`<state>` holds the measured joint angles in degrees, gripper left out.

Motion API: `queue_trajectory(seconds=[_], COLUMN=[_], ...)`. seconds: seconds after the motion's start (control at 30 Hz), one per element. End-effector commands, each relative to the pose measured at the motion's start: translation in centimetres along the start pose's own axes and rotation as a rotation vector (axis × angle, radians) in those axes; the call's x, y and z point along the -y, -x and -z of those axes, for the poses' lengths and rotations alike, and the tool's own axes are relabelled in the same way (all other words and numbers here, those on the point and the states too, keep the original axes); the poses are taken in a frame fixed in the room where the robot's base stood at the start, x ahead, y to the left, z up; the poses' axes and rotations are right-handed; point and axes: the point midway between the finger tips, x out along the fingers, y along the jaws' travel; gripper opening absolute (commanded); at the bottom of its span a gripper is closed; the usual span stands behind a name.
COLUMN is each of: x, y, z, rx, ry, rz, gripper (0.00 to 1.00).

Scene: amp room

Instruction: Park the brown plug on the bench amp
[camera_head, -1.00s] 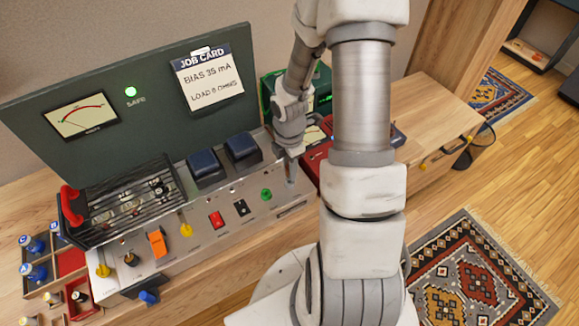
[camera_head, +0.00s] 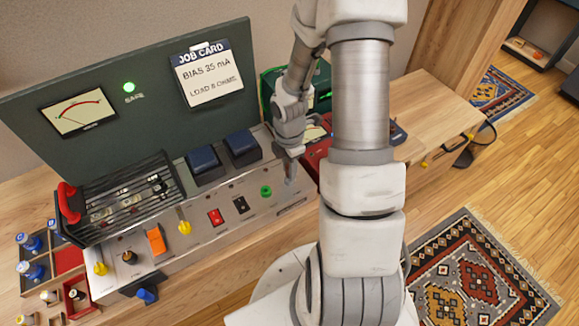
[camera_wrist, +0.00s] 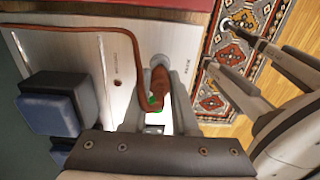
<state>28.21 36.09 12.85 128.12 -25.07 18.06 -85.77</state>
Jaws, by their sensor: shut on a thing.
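The brown plug (camera_wrist: 158,83) with its brown cable (camera_wrist: 131,42) shows in the wrist view between my gripper's fingers (camera_wrist: 156,108). My gripper is shut on it, and the plug's end is close to a round grey fitting (camera_wrist: 160,61) on the panel. I cannot tell whether it is seated there. In the head view my gripper (camera_head: 290,178) is low over the right end of the bench amp (camera_head: 205,238), right of the green socket (camera_head: 266,191). The plug cannot be made out in that view.
Blue-capped blocks (camera_head: 240,146) and a tube cage (camera_head: 120,205) stand on the amp left of my gripper. Red gear (camera_head: 314,158) stands close on the right. A parts tray (camera_head: 45,285) lies at far left. The right worktop (camera_head: 430,110) has clear room.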

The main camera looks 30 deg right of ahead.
Motion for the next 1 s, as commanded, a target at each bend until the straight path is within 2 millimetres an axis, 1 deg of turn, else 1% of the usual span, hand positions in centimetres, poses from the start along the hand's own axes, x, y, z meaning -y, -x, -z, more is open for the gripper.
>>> queue_trajectory(seconds=[0.93, 0.97, 1.0], x=[0.0, 0.0, 0.0], y=[-1.4, -1.4, -1.4], z=[0.0, 0.0, 0.0], rx=[0.0, 0.0, 0.0], ry=[0.0, 0.0, 0.0], rz=[0.0, 0.0, 0.0], gripper=[0.0, 0.32, 0.39])
